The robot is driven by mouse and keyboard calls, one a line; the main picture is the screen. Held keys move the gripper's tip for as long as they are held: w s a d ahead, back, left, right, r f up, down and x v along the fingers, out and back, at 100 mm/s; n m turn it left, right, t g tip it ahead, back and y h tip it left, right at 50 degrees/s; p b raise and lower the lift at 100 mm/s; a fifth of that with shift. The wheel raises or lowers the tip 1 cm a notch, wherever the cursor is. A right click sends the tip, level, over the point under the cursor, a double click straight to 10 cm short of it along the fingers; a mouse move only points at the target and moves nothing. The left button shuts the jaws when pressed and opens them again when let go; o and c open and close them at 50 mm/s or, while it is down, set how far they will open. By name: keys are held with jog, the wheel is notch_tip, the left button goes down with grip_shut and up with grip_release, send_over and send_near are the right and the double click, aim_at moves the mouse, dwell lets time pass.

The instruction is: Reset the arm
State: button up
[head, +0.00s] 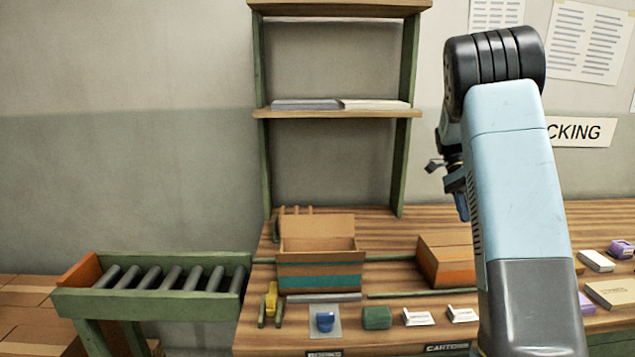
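My arm rises on the right side of the head view, in front of the wooden workbench (420,220). It is raised and bent at the top, with the forearm folded behind the upper link. My gripper (452,185) hangs above the bench, partly hidden behind my arm. Its fingers are too small and too covered to tell whether they are open or shut. I see nothing held in it.
An open cardboard box (318,262) and an orange-brown box (445,260) stand on the bench. A blue item (325,321), a green block (377,317) and small cards (418,317) lie along the front. A roller conveyor (150,300) is at left; a shelf (335,113) stands behind.

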jog(key=s+a+r+n+t, duration=0.4)
jog(key=s+r, duration=0.1)
jog(key=s, duration=0.2)
jog(key=s+a+r+n+t, duration=0.3)
jog(key=s+a+r, duration=0.1)
jog(key=s, duration=0.4)
jog(key=s+a+n+t, duration=0.3)
jog(key=s, duration=0.4)
jog(key=s+a+n+t, duration=0.3)
jog(key=s+a+t, duration=0.1)
jog(key=s, duration=0.2)
jog(key=shift+s+a+f+n, duration=0.3)
jog(key=shift+s+n, duration=0.1)
